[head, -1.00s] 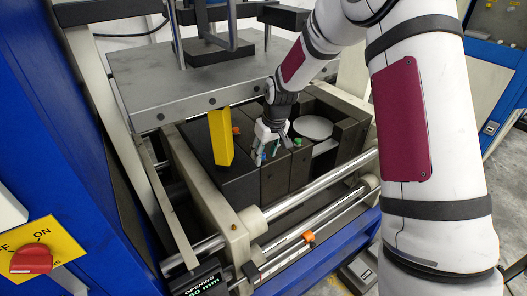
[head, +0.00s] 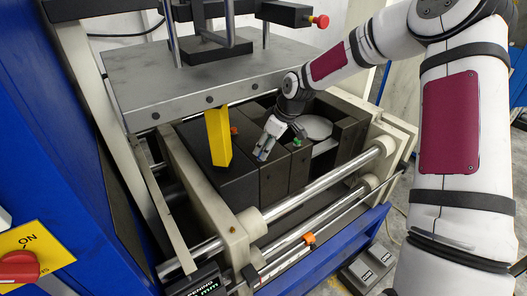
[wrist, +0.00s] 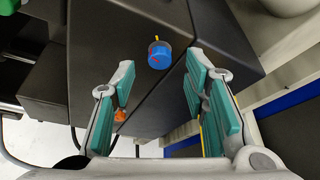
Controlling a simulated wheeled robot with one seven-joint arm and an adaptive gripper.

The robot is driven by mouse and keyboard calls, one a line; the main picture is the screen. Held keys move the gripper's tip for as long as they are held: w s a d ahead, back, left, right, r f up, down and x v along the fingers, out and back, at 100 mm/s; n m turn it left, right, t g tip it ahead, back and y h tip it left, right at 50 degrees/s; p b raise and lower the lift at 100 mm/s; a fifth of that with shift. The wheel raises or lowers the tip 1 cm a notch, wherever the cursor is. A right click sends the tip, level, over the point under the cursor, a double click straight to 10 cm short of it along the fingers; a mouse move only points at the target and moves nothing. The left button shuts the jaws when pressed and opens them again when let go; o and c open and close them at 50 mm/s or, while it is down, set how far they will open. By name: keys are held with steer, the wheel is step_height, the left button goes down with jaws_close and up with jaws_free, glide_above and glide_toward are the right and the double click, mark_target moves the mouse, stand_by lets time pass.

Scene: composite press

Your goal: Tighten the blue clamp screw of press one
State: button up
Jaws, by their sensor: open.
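The blue clamp screw (wrist: 159,56) is a round blue knob with a red mark, set on a dark block face in the wrist view. A small yellow mark lies beside it. My gripper (wrist: 160,74) is open, its teal-padded fingers on either side, with the screw in the gap just beyond the tips. No contact with the screw shows. In the head view my gripper (head: 264,150) hangs over the dark mould blocks (head: 273,184) of the press. There I cannot tell the screw apart from the fingertips.
An orange knob (wrist: 120,115) and a green knob (wrist: 10,5) sit on the blocks nearby. A yellow upright plate (head: 218,138) stands left of my gripper. The grey press plate (head: 190,85) is behind it, steel rods (head: 325,184) in front.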

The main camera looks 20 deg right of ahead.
steer(key=shift+x, duration=1.35)
jaws_close()
steer(key=shift+s+a+m+h, duration=0.15)
steer(key=shift+m+h, duration=0.25)
steer(key=shift+m, duration=0.7)
steer(key=shift+m+t+h, duration=0.4)
steer(key=shift+m, duration=0.8)
jaws_free()
